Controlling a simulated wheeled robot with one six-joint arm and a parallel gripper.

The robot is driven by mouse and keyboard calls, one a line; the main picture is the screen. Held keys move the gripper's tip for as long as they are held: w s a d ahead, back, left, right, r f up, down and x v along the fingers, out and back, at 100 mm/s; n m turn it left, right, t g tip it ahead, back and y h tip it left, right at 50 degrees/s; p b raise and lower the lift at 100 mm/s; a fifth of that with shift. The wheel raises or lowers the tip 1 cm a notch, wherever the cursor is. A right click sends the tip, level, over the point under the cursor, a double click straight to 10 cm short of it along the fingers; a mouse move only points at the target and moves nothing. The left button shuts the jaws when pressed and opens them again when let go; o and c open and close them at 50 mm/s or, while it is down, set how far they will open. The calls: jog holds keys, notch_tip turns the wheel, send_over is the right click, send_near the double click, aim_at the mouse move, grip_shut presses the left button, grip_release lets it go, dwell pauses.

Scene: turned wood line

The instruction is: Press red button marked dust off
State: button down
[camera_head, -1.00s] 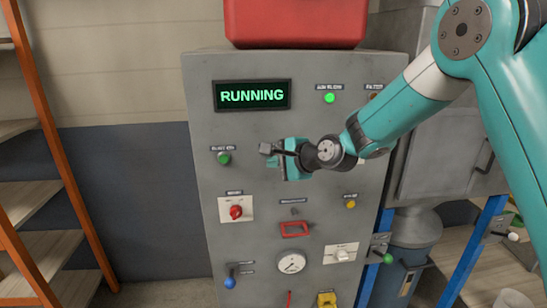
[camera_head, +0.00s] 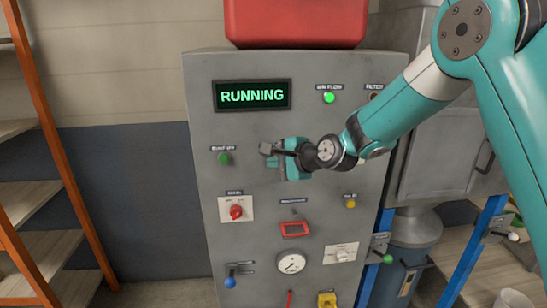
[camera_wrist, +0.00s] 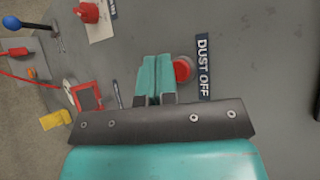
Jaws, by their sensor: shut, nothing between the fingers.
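The red button (camera_wrist: 183,70) sits on the grey panel in the wrist view, beside a dark label (camera_wrist: 204,68) reading DUST OFF. My gripper (camera_wrist: 155,60) is shut and empty, its fingertips just left of the button in that view. I cannot tell whether a fingertip touches it. In the head view my gripper (camera_head: 268,150) is in front of the panel's middle, and the red button is hidden behind it.
The grey cabinet (camera_head: 205,75) carries a RUNNING display (camera_head: 252,95), a lit green lamp (camera_head: 329,97), a green button (camera_head: 224,158), a red rotary switch (camera_head: 237,212), a yellow button (camera_head: 351,203) and a gauge (camera_head: 291,263). A red box (camera_head: 295,22) rests on top. Shelves (camera_head: 40,190) stand left.

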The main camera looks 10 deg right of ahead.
dwell(0.4)
jog(key=shift+w, duration=0.4)
jog(key=shift+w, duration=0.4)
dwell(0.5)
jog(key=shift+s, duration=0.8)
jog(key=shift+s, duration=0.15)
jog(key=s+b, duration=0.1)
jog(key=s, duration=0.3)
jog(key=shift+s+a, duration=0.1)
jog(key=shift+s, duration=0.25)
dwell(0.4)
